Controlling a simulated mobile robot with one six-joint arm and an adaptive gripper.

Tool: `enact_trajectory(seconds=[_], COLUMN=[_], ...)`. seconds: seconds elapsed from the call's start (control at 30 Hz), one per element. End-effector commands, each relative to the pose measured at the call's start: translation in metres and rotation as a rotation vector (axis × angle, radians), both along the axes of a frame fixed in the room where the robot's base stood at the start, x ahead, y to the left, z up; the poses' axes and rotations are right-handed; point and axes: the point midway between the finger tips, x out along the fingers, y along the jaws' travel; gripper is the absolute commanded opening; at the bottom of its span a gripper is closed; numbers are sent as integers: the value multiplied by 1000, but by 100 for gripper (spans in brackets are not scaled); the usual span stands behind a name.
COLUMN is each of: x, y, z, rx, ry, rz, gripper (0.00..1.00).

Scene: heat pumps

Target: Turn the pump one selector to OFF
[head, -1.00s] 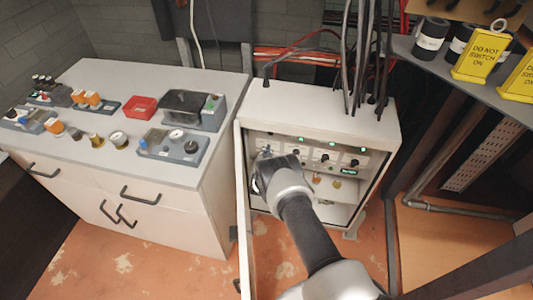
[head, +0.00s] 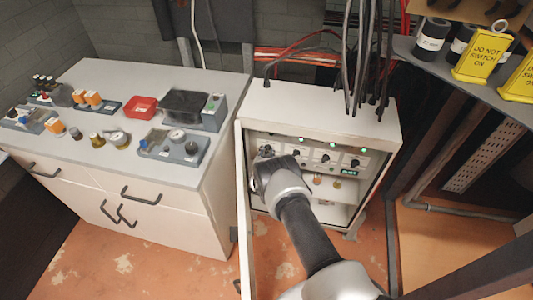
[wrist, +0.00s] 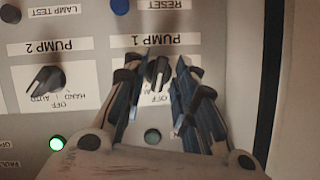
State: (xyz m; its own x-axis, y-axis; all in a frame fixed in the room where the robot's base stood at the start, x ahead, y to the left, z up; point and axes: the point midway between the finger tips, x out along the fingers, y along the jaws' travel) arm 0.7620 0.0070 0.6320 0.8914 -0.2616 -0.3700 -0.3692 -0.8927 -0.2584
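The pump one selector (wrist: 158,72) is a black knob on the grey panel, under an upside-down PUMP 1 label in the wrist view. Its pointer end faces roughly down in the picture, near the OFF mark (wrist: 154,99); a finger hides part of the scale, so I cannot tell its exact setting. My gripper (wrist: 157,68) is open, with one finger on each side of the knob and small gaps showing. In the head view my gripper (head: 267,154) is at the left end of the selector row and hides this knob.
The pump two selector (wrist: 45,80) is left of it in the wrist view, above a lit green lamp (wrist: 57,143). The lamp below pump one (wrist: 152,135) looks unlit. The cabinet's open door (head: 243,210) stands left of my arm. A bench (head: 215,160) is farther left.

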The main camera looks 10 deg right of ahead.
Motion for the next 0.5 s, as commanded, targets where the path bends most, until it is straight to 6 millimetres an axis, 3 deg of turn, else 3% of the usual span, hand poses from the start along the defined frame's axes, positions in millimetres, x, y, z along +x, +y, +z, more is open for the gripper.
enact_trajectory(seconds=[0.33, 0.5], x=[0, 1], y=[0, 0], z=[1, 18], rx=[1, 0], ry=[-1, -2], rz=[-1, -1], gripper=[31, 31])
